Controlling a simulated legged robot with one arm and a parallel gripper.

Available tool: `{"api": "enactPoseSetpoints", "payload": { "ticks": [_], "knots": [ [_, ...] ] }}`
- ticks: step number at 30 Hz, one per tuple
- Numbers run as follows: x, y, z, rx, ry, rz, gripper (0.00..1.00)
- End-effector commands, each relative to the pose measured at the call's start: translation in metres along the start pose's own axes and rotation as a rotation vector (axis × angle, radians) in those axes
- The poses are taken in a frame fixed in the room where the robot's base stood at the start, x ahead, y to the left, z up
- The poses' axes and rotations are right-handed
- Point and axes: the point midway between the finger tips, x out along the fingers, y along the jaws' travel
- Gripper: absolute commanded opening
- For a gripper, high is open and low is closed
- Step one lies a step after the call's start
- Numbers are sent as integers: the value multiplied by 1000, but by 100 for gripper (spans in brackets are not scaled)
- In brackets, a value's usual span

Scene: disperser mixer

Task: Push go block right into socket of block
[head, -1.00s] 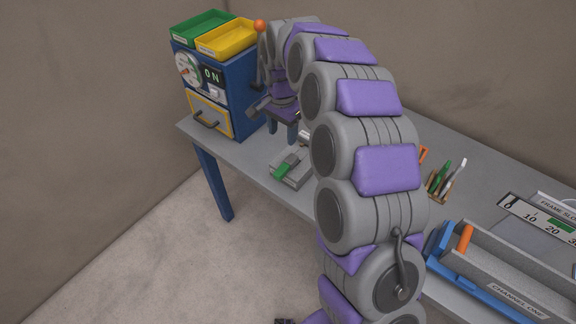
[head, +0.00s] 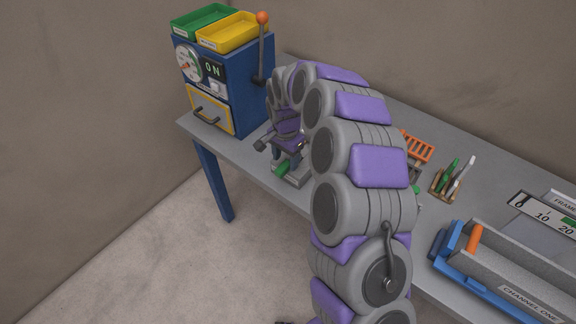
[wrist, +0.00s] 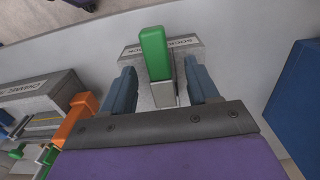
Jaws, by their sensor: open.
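The green go block (wrist: 153,52) lies on the grey socket block (wrist: 186,53), lengthwise between my fingers in the wrist view. A grey bar (wrist: 163,94) continues from its near end. I cannot tell how far any part sits inside the socket. My gripper (wrist: 161,67) is open, with one blue finger on each side of the go block and visible gaps. In the head view my gripper (head: 283,155) is low over the table, and the green end (head: 283,168) shows beneath it. The socket block (head: 296,178) is partly hidden there.
A blue cabinet (head: 247,84) with a lever and trays stands to the left in the head view. To the right are an orange rack (head: 417,147), a holder with pens (head: 445,184) and a grey channel (head: 525,268). The table's front edge is close to the socket block.

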Motion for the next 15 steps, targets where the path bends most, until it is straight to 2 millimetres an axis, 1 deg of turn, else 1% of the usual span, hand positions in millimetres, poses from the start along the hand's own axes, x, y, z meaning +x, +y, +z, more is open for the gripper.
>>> {"api": "enactPoseSetpoints", "payload": {
  "ticks": [1,3,10,15],
  "knots": [
    [9,0,1,-1,-1,2,60],
    [14,0,1,-1,-1,2,60],
    [15,0,0,-1,0,1,60],
    [15,0,0,-1,0,1,43]
  ]
}}
